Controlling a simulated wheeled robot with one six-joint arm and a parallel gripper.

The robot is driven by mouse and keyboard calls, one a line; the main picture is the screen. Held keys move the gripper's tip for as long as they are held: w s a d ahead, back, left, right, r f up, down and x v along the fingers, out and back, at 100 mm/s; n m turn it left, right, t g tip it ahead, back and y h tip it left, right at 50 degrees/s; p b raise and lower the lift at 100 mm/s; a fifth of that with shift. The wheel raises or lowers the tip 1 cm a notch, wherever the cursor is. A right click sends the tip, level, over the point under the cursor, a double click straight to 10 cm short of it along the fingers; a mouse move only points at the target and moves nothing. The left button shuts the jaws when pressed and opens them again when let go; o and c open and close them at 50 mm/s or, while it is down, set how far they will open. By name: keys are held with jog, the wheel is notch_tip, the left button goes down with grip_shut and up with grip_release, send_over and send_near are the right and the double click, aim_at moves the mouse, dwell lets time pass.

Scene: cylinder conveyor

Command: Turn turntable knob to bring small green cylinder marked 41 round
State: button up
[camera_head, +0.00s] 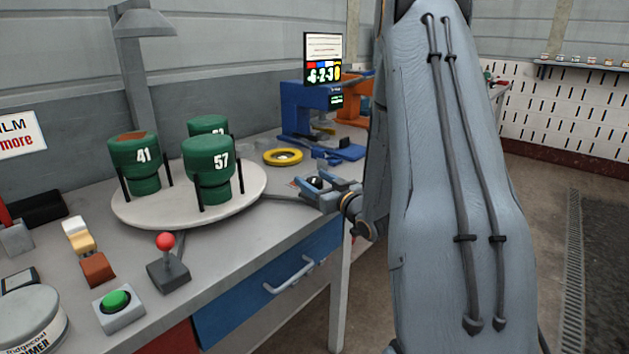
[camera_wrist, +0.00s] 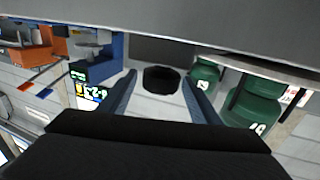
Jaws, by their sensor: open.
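The green cylinder marked 41 (camera_head: 136,161) stands upright at the left of the round white turntable (camera_head: 245,200), with brown on its top. A green cylinder marked 57 (camera_head: 209,172) stands at the front, and a third green one (camera_head: 207,125) is behind it, its number partly hidden. My gripper (camera_head: 318,183) is at the right of the turntable, low over the table edge, with its fingers open. A dark round knob (camera_wrist: 161,79) shows between the fingers in the wrist view, apart from both. Two green cylinders (camera_wrist: 203,78) also show there.
A red-topped lever (camera_head: 166,250) and a green button (camera_head: 117,301) stand at the front left of the table. A yellow ring (camera_head: 283,157) and a blue machine (camera_head: 305,110) are behind my gripper. A lamp post (camera_head: 143,75) rises behind the turntable.

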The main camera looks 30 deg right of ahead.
jog(key=c, duration=1.1)
jog(key=shift+o, duration=0.2)
jog(key=shift+d+n+y, duration=0.1)
jog(key=shift+n+y, duration=0.2)
jog(key=shift+y, duration=0.2)
jog(key=shift+o, duration=0.2)
jog(key=n+y+p, duration=0.1)
jog(key=n+y, duration=0.1)
jog(key=y, duration=0.1)
jog(key=shift+g, duration=0.4)
jog(key=n+g+y, duration=0.1)
jog(key=y, duration=0.1)
jog(key=n+g+y, duration=0.1)
jog(key=n+y, duration=0.1)
jog(key=y, duration=0.1)
jog(key=shift+n+g+p, duration=0.3)
jog(key=shift+n+g+y, duration=1.2)
jog(key=shift+g+y, duration=0.1)
jog(key=shift+y, duration=0.1)
jog(key=shift+n+g+y+b, duration=0.9)
jog(key=shift+n+g+y, duration=0.7)
jog(key=shift+g, duration=0.6)
